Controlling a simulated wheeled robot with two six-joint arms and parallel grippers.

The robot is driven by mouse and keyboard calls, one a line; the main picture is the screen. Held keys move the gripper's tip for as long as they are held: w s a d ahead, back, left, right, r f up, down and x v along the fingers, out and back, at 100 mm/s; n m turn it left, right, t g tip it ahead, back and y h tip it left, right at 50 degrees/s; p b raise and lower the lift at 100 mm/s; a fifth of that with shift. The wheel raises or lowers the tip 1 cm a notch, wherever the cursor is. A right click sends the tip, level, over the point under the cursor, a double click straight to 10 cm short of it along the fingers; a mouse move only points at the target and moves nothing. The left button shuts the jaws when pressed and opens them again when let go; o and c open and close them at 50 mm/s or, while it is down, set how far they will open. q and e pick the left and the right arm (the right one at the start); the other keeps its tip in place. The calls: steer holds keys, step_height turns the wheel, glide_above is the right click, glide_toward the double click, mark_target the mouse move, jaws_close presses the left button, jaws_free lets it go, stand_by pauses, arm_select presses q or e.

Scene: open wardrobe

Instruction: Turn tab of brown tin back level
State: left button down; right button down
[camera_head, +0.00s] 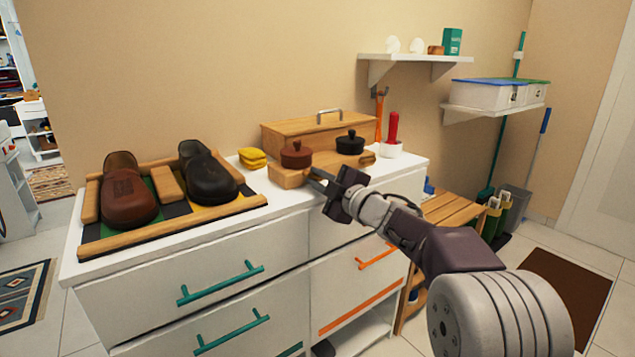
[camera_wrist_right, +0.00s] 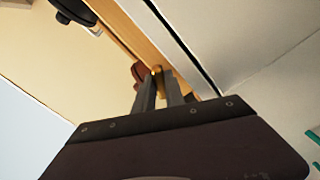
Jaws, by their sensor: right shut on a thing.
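The brown tin (camera_head: 296,156) is round with a knob on its lid and sits on a wooden block on the white dresser. In the right wrist view part of the brown tin (camera_wrist_right: 138,73) shows beside my fingertips. My right gripper (camera_head: 315,177) reaches in from the right to the front of the tin. Its fingers (camera_wrist_right: 158,86) are shut on a small brass-coloured tab (camera_wrist_right: 156,70) at the tin. The fingers hide most of the tab, and I cannot tell its tilt. My left gripper is not in view.
A black tin (camera_head: 350,144) stands on the same wooden block (camera_head: 289,177), right of the brown one. A long wooden box (camera_head: 315,132) is behind. Yellow sponges (camera_head: 252,158) and a shoe tray (camera_head: 175,224) are to the left. A red-handled brush (camera_head: 392,135) stands to the right.

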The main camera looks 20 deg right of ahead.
steer(key=n+b, duration=0.1)
steer(key=n, duration=0.4)
steer(key=shift+n+b, duration=0.3)
steer(key=shift+b, duration=0.1)
stand_by(0.4)
steer(key=c, duration=1.4)
jaws_free()
steer(key=p+v, duration=0.2)
steer(key=v, duration=0.7)
steer(key=shift+r, duration=0.1)
